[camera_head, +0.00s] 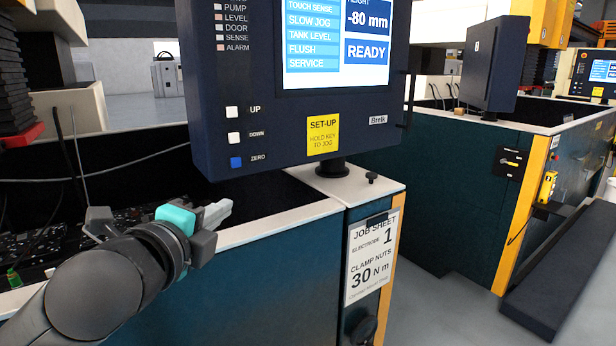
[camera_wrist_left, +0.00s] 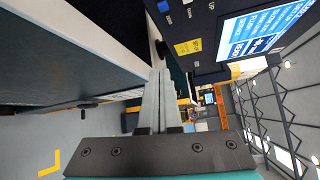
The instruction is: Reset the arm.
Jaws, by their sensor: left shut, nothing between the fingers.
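My left gripper (camera_head: 226,209) comes in from the left in the head view, in front of the machine's tank wall. Its grey fingers are shut with nothing between them, and they point to the right. In the left wrist view the two fingers (camera_wrist_left: 158,102) lie together, with the machine's edge to their left and the control panel above right. The fingers look apart from the panel. My right gripper shows in neither view.
A control panel (camera_head: 260,110) with UP, DOWN and ZERO buttons stands on the machine, close above my left gripper. A job sheet (camera_head: 371,257) hangs on the machine's front. A second machine (camera_head: 460,190) and a dark step (camera_head: 555,270) stand at the right, with grey floor between.

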